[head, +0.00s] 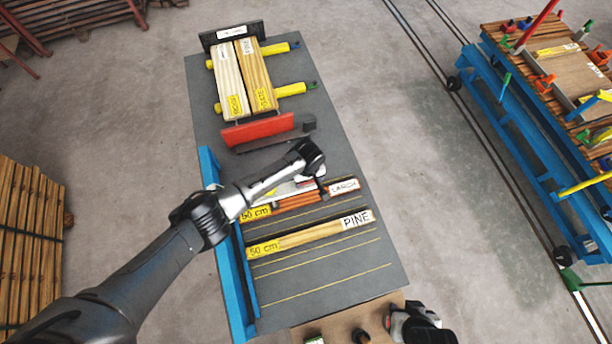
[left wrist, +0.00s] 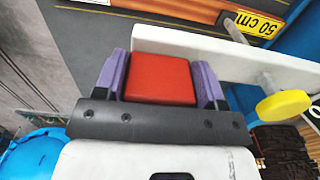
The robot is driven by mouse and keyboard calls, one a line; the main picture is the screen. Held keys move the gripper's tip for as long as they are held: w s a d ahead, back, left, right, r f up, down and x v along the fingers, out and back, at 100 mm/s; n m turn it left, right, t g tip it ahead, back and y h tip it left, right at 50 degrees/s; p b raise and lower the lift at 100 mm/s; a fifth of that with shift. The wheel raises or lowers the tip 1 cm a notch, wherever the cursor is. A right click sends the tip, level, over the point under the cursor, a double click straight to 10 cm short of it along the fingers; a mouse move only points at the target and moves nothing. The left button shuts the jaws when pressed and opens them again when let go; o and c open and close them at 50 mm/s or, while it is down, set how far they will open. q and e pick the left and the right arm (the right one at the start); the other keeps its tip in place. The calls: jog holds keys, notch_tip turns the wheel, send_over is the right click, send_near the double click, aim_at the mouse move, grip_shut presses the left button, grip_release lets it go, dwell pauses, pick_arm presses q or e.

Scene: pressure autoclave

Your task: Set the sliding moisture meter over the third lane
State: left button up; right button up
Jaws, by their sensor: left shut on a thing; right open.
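The moisture meter shows in the left wrist view as a white bar (left wrist: 225,62) with a red block (left wrist: 161,78) and a yellow knob (left wrist: 284,105). My left gripper (left wrist: 161,80) has its purple fingers shut on the red block. In the head view the left gripper (head: 318,178) is over the board marked LARCH (head: 344,186), and the meter's white part (head: 288,187) is partly hidden by my arm. The board marked PINE (head: 310,234) lies in a nearer lane among yellow lane lines.
A blue rail (head: 228,245) edges the left side of the grey table (head: 345,288). A clamp with a red plate (head: 258,130) and yellow bars holds two boards at the far end. The nearer lanes are bare. A blue cart (head: 520,130) with clamps stands right.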

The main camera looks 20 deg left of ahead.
pick_arm(q)
jog(key=o, duration=1.3)
jog(key=shift+r, duration=0.1)
notch_tip(320, 180, up, 12)
jog(key=shift+f, duration=0.1)
jog(key=shift+r, duration=0.95)
